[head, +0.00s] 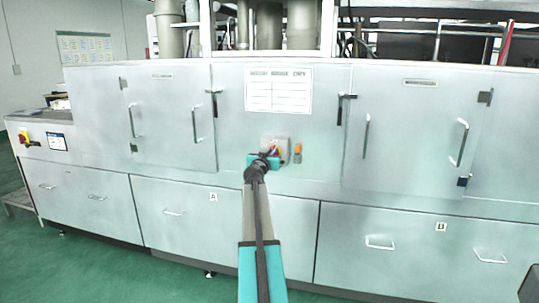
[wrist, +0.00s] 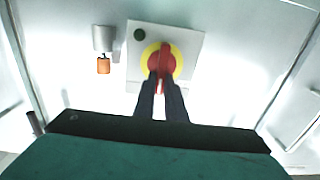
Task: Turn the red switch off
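The red switch (wrist: 163,62) is a red handle on a yellow ring, mounted on a pale square plate (wrist: 190,42) in the wrist view. The handle stands upright in that picture. My gripper (wrist: 161,84) has its two dark fingers at the handle's lower end, one on each side. A narrow gap shows between the fingers; whether they press on the handle is not clear. In the head view my gripper (head: 262,160) is in front of the plate (head: 275,144) and hides most of the switch.
An orange part (wrist: 103,65) on a grey fitting sits beside the plate; it also shows in the head view (head: 298,148). Cabinet doors with handles (head: 366,136) flank the panel. Another red and yellow switch (head: 23,136) is at far left. Green floor (head: 130,270) is open in front.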

